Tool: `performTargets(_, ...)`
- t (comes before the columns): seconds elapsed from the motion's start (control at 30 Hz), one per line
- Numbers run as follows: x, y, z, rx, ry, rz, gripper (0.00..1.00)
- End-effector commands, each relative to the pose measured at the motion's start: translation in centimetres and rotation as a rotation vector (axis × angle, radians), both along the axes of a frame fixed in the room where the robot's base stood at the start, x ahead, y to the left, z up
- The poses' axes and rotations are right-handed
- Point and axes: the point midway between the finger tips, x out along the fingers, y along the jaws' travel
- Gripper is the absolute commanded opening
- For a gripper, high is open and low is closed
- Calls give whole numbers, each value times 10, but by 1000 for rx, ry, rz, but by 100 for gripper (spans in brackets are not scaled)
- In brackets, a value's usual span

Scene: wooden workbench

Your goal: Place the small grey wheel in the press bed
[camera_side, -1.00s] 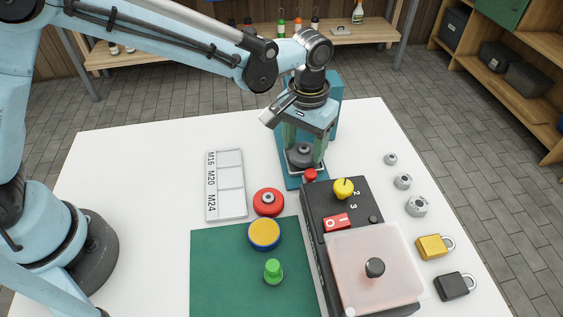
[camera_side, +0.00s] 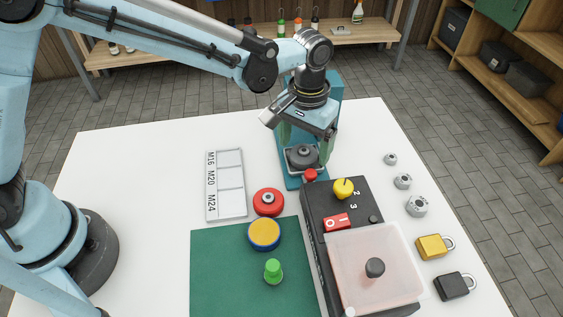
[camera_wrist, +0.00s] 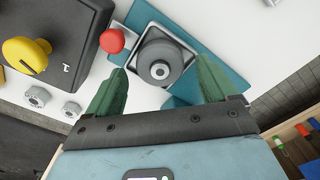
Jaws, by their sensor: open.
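The small grey wheel (camera_side: 304,153) lies in the press bed (camera_side: 291,166), the light metal square tray on the teal press (camera_side: 334,92). In the wrist view the dark wheel (camera_wrist: 160,70) with its lighter hub sits within the bed's raised rim (camera_wrist: 188,47). My gripper (camera_side: 304,143) is open just above the bed. Its green fingers stand apart on either side of the wheel; in the wrist view there are gaps between both fingers and the wheel. The upper part of the press is partly hidden behind my wrist.
A red-topped button (camera_side: 310,174) and a black control box (camera_side: 318,198) with a yellow knob (camera_side: 343,187) stand close in front of the press. A sorting tray (camera_side: 227,205) and a red disc (camera_side: 268,202) lie to the left. Nuts and padlocks lie at right.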

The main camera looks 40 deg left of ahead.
Motion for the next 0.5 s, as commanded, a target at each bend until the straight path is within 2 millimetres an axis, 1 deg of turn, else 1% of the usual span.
performTargets(0.17,0,0,28,0,0,0,86)
performTargets(0.3,0,0,56,0,0,0,86)
performTargets(0.5,0,0,91,0,0,0,86)
